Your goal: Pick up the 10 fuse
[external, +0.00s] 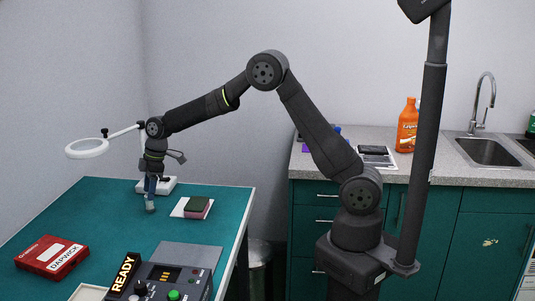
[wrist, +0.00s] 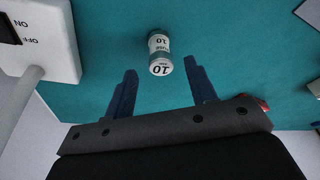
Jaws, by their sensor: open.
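The 10 fuse (wrist: 159,54) is a small pale cylinder with grey bands, marked "10" and "FUSE", on the teal table. In the wrist view it is just beyond my fingertips, roughly centred between them and apart from both. My gripper (wrist: 160,66) is open and empty, its two blue fingers spread. In the external view my gripper (external: 150,200) points down at the far part of the table, low over the surface. A small grey piece at its tips there may be the fuse, but it is too small to be sure.
A white ON/OFF switch base (wrist: 40,40) of the ring lamp (external: 87,148) stands close beside the fuse. A dark green and pink block (external: 197,207) lies on a white sheet nearby. A red box (external: 52,257) and a READY control panel (external: 165,283) are toward the front.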

